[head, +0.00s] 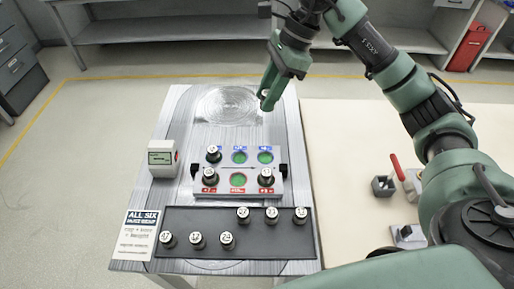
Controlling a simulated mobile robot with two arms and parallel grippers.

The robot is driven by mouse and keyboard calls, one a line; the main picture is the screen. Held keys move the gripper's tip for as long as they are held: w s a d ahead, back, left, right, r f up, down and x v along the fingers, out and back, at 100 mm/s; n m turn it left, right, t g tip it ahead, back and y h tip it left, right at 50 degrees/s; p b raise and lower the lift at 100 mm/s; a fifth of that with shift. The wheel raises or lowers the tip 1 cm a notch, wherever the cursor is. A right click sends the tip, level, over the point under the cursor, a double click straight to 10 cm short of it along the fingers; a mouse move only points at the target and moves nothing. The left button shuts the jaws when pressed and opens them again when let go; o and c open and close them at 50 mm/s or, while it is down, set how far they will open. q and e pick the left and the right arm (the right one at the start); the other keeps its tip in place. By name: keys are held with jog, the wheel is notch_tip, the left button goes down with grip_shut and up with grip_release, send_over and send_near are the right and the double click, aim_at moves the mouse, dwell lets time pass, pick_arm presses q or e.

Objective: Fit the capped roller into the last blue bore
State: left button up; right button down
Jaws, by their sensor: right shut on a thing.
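My right gripper (267,98) hangs above the metal table's right side, behind the bore block. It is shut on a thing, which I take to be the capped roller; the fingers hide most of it. The pale bore block (224,186) has a blue-marked back row and a red-marked front row. In the back row a capped roller (213,153) stands at the left; the middle blue bore (239,157) and right blue bore (265,157) look open and green. In the front row the left and right bores hold capped rollers; the middle red bore (238,180) looks open. My left gripper is out of view.
A dark tray (282,243) in front of the block holds several numbered capped rollers. A white gauge box (162,158) stands left of the block, and a printed sign (135,235) at the front left. The cream table (345,160) has small fixtures at right.

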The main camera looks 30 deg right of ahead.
notch_tip(320, 180, down, 15)
jog(key=p, duration=0.3)
jog(key=shift+r, duration=0.15)
jog(key=shift+f+p, duration=0.45)
jog(key=shift+f, duration=2.05)
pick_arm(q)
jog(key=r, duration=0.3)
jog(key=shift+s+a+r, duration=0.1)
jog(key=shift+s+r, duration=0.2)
pick_arm(e)
jog(key=c, duration=1)
grip_release()
jog(key=shift+c, duration=0.2)
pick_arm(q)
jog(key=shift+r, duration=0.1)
